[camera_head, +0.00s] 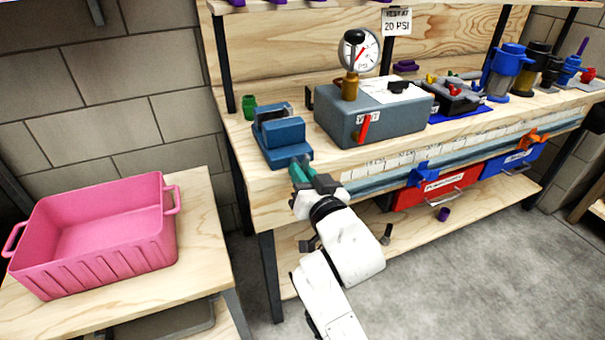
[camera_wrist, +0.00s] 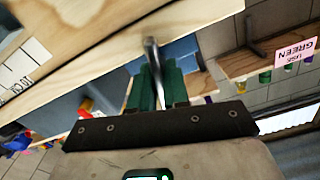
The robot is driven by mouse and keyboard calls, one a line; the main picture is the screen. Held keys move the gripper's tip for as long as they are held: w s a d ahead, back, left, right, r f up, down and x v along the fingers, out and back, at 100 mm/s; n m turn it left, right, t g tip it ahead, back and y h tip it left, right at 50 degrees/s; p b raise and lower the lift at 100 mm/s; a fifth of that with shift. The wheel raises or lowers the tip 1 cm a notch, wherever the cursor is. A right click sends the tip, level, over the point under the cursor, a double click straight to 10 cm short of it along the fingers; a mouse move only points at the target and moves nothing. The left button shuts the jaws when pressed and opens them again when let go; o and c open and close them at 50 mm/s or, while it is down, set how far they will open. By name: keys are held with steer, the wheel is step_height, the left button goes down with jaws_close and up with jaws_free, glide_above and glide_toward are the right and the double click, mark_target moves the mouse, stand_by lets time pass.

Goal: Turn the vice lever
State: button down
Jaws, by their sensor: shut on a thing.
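The blue vice (camera_head: 280,136) stands at the left front corner of the workbench. It also shows in the wrist view (camera_wrist: 182,50), partly hidden behind the bench edge and my fingers. The vice lever (camera_wrist: 152,56) is a thin metal bar that runs between my green fingers in the wrist view. In the head view the lever is hidden by my gripper. My gripper (camera_head: 299,172) is at the front of the vice, at the bench edge. It also shows in the wrist view (camera_wrist: 158,88), with its fingers closed around the lever.
A grey-blue box with a red lever (camera_head: 365,127) and a gauge (camera_head: 358,52) stands right of the vice. A pink crate (camera_head: 100,270) sits on a side table at left. Floor at right is clear.

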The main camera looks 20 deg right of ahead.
steer(key=shift+f, duration=0.15)
steer(key=c, duration=1.2)
jaws_free()
steer(key=s, duration=1.1)
steer(key=shift+p, duration=0.4)
steer(key=shift+w, duration=0.1)
